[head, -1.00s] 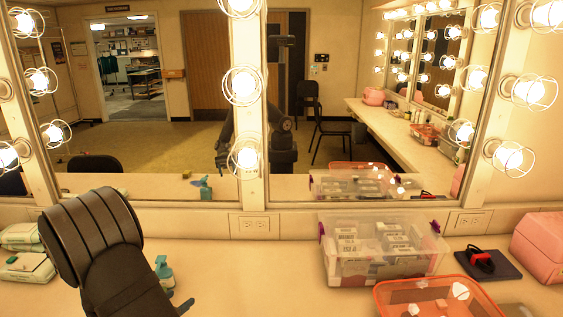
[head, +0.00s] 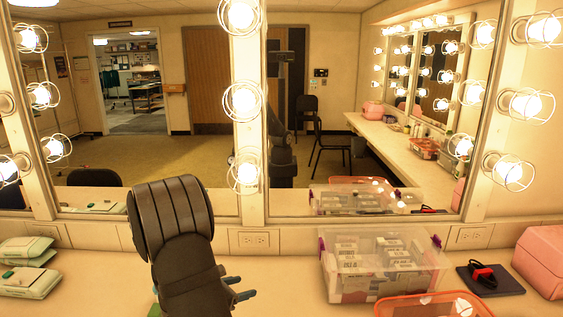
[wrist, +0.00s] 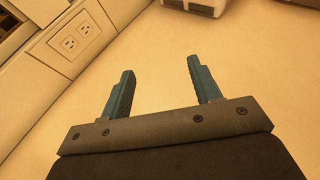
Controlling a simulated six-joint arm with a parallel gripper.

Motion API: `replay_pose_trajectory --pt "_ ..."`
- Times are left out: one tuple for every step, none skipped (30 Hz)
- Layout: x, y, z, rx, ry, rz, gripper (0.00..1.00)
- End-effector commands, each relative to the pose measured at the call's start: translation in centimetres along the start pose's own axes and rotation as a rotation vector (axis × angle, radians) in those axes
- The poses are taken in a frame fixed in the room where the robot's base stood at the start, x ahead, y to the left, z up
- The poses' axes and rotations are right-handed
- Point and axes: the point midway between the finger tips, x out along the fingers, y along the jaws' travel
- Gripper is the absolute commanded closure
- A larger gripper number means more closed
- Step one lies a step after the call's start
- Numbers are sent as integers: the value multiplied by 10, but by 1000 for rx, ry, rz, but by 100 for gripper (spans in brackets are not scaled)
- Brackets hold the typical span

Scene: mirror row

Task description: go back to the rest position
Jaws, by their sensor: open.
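My gripper (head: 240,288) is at the front of the counter, left of the clear bin, with its finger ends showing past the dark arm. In the wrist view its two blue fingers (wrist: 161,72) stand apart with nothing between them, and bare counter shows beyond. My arm covers the counter and mirror behind it. A small green patch (head: 155,310) shows at the arm's lower left; I cannot tell what it belongs to.
The clear bin (head: 340,290) with white boxes stands right of my gripper. An orange basket (head: 400,306), a dark pad (head: 507,284) with a red-and-black item and a pink case (head: 543,255) are further right. Packs (head: 25,283) lie at left. Mirrors (head: 100,185) stand behind.

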Motion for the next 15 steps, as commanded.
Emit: replay_pose_trajectory --pt "8 -6 6 12 0 -24 43" --pt "12 -9 9 17 0 -37 43" --pt "18 -14 13 24 0 -54 43" --pt "22 -17 16 29 0 -67 43" --pt "26 -20 19 34 0 -79 43" --pt "31 -25 23 41 0 -96 43" --pt "35 -28 26 47 0 -110 43" --pt "38 -32 29 53 0 -123 43" --pt "43 -37 33 60 0 -140 43" --pt "47 -40 36 66 -1 -153 43" --pt "50 -44 39 71 -1 -165 43" --pt "55 -49 42 77 -1 -182 43" --pt "58 -52 45 82 -1 -194 43" --pt "61 -56 47 86 0 -205 43" --pt "65 -60 50 92 0 -219 43"
